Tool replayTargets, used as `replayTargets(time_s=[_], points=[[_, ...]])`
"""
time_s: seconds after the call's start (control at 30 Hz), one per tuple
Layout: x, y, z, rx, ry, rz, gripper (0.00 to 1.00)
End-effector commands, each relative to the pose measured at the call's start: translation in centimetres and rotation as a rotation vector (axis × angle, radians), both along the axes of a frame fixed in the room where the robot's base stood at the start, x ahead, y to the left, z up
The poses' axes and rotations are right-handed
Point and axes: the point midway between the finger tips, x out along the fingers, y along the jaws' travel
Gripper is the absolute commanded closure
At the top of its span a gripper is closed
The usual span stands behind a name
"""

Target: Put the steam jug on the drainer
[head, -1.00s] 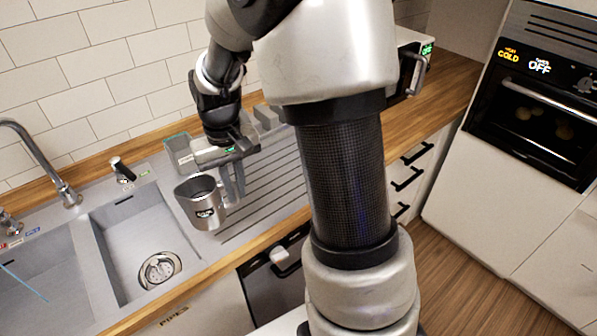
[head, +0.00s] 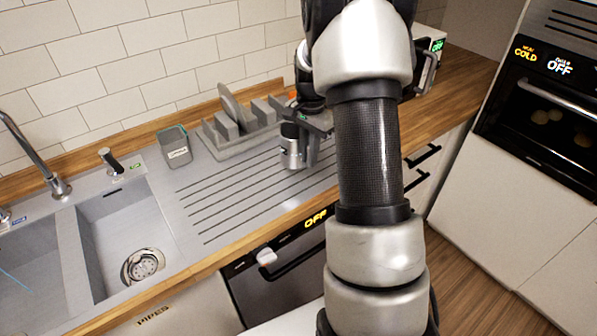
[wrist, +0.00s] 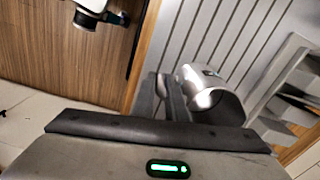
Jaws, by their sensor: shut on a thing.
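A grey dish rack (head: 232,145) with a plate stands behind the drainer, close to the jug. A grey caddy (head: 175,146) stands left of the rack. The sink (head: 130,235) is at the left. The left and middle of the drainer are clear.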

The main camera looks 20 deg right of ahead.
Motion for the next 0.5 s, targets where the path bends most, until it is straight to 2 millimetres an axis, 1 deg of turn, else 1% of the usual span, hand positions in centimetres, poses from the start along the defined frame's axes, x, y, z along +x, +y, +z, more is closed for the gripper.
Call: replayTargets(time_s=[0.03, 0.27, 0.4, 0.5], points=[[-0.1, 0.0, -0.8, 0.001, 0.003, 0.0, 1.0], [0.0, 0.0, -2.7, 0.0, 0.0, 0.001, 1.0], [-0.1, 0.0, -4.7, 0.0, 0.002, 0.001, 1.0], [0.0, 0.0, -5.7, 0.0, 0.0, 0.002, 1.0]])
